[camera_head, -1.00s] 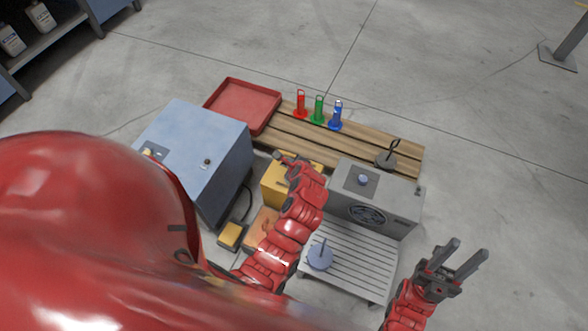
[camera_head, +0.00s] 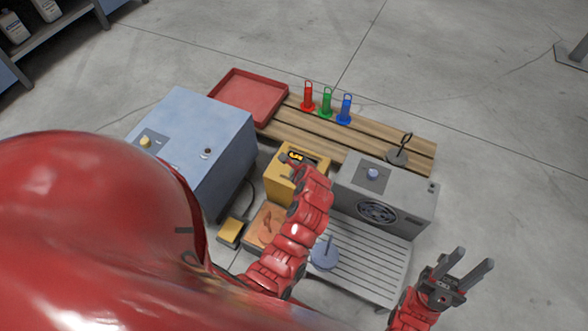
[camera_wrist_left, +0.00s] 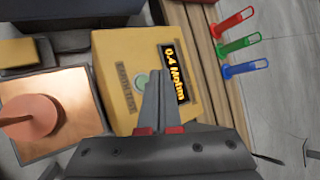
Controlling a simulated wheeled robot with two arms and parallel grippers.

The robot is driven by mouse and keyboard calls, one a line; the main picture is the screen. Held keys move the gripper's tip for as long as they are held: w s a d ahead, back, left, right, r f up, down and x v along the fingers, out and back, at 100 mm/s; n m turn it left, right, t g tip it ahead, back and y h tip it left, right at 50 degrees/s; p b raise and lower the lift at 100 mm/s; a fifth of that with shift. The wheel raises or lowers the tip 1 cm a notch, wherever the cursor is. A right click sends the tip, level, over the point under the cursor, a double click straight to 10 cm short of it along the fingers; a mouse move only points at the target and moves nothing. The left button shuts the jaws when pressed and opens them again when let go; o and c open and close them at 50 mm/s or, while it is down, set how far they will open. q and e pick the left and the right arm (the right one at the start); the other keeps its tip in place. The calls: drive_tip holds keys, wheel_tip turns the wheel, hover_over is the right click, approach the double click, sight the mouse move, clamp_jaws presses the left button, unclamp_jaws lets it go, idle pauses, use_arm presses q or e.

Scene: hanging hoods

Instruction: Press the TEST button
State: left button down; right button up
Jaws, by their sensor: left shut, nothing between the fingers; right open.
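The yellow tester box (camera_head: 281,188) stands in the middle of the head view, partly hidden by my left arm. In the left wrist view, the yellow box (camera_wrist_left: 112,58) has a dark display (camera_wrist_left: 175,72) lit with what looks like "0.4 MOhm". A round pale-green button (camera_wrist_left: 141,82) sits beside a dark label ending in TEST (camera_wrist_left: 126,88). My left gripper (camera_head: 288,157) is shut and empty over the box. In the wrist view, its fingertips (camera_wrist_left: 161,74) appear just right of the button; contact cannot be told. My right gripper (camera_head: 469,268) is open and empty at lower right.
A blue cabinet (camera_head: 198,135) stands left of the box, a grey fan unit (camera_head: 400,199) right. A copper plate with a round orange piece (camera_wrist_left: 30,117) lies beside the box. Red, green and blue tagged pegs (camera_head: 327,105) and a red tray (camera_head: 241,96) are behind on wooden slats.

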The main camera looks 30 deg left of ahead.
use_arm(q)
wheel_tip(320, 180, down, 2)
drive_tip(key=shift+f, duration=0.1)
idle(2.1)
drive_tip(key=shift+f, duration=0.3)
drive_tip(key=shift+f, duration=0.4)
idle(0.5)
drive_tip(key=shift+r+p, duration=0.1)
drive_tip(key=shift+p, duration=0.2)
drive_tip(key=shift+r+p, duration=0.7)
drive_tip(key=shift+p, duration=0.35)
